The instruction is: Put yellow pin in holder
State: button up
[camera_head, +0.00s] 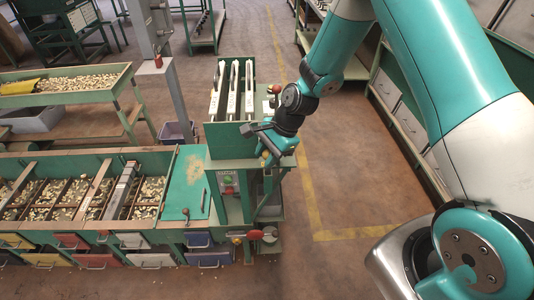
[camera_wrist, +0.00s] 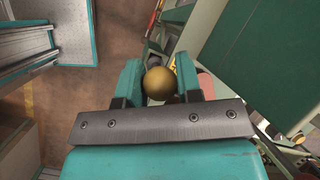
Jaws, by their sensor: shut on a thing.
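The yellow pin (camera_wrist: 159,83) shows in the wrist view as a round, dull golden knob between the two teal fingers. My gripper (camera_wrist: 160,72) is shut on this knob. Any shaft below the knob is hidden. In the head view my gripper (camera_head: 267,146) is at the right side of the green machine stand, just right of the upright tray with white bars. A small yellow spot shows below it, too small to make out. I cannot tell which part is the holder.
The green machine stand (camera_head: 228,205) has a control box with red and green buttons. Nut hoppers (camera_head: 75,200) with coloured drawers extend left. A green tray (camera_head: 232,138) holds long white bars. A grey post (camera_head: 178,100) stands behind. The floor on the right is open.

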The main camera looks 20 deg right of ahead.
jog(key=shift+f+b, duration=0.4)
jog(key=shift+f, duration=0.45)
jog(key=o, duration=1)
jog(key=b+v, duration=0.1)
jog(key=v, duration=1.6)
jog(key=shift+r, duration=0.2)
